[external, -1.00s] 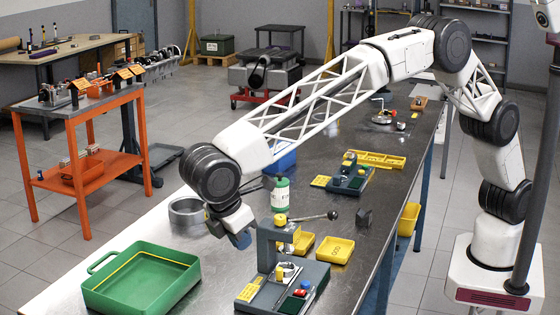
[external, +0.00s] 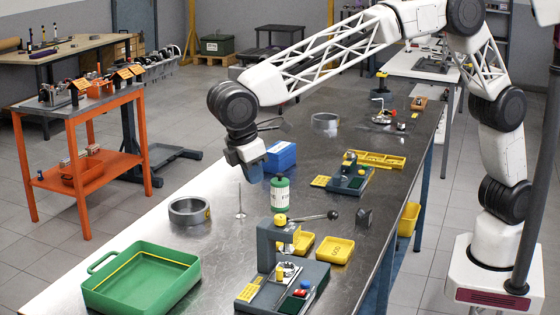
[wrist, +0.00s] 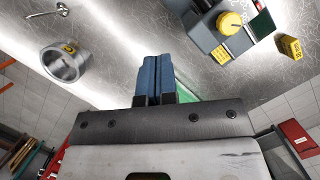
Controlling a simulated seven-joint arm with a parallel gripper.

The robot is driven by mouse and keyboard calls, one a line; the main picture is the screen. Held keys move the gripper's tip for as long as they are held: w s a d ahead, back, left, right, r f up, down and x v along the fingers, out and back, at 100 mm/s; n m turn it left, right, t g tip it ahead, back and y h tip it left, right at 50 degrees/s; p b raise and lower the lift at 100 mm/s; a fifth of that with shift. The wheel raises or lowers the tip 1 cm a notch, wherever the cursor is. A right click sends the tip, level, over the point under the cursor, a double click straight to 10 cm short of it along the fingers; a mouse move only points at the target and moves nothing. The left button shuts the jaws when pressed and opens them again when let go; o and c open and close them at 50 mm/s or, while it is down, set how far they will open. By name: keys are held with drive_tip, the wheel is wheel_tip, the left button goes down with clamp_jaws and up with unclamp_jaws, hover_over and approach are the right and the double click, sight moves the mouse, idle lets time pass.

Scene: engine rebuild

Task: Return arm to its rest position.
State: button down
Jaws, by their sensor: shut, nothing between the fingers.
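My gripper (external: 252,172) hangs above the long metal workbench (external: 225,235), pointing down, with nothing held. In the wrist view its two blue fingers (wrist: 154,62) are pressed together. In the external view it is above and behind the green-and-white canister (external: 280,195), beside the blue box (external: 281,156). My arm stretches from its base at the right across the bench, its lattice links raised.
A green tray (external: 100,297) lies at the bench's near left. A metal ring (external: 176,212) and a thin upright rod (external: 240,203) stand behind it. A grey press (external: 266,250) with a lever stands at the near right, with yellow bins (external: 335,250) beside it.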

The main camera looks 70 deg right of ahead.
drive_tip(key=s+d+r+m+t+y, duration=0.1)
drive_tip(key=s+d+r+m, duration=0.15)
drive_tip(key=d, duration=1.05)
drive_tip(key=s+d+r+m, duration=0.1)
drive_tip(key=s+d+r, duration=0.15)
drive_tip(key=d, duration=0.95)
drive_tip(key=s+d+r+m+t+y, duration=0.1)
drive_tip(key=s+d+r+m, duration=0.15)
drive_tip(key=d, duration=1.05)
drive_tip(key=s+d+f+m+t, duration=0.1)
drive_tip(key=s+d+f, duration=0.3)
drive_tip(key=s+d, duration=0.7)
drive_tip(key=s+d+f+m+t, duration=0.1)
drive_tip(key=s+d+f+m, duration=0.2)
drive_tip(key=s+d, duration=0.9)
drive_tip(key=shift+s+f+m, duration=0.4)
drive_tip(key=shift+s+f, duration=0.2)
drive_tip(key=shift+f, duration=0.15)
drive_tip(key=c, duration=1.8)
unclamp_jaws()
drive_tip(key=shift+d, duration=0.1)
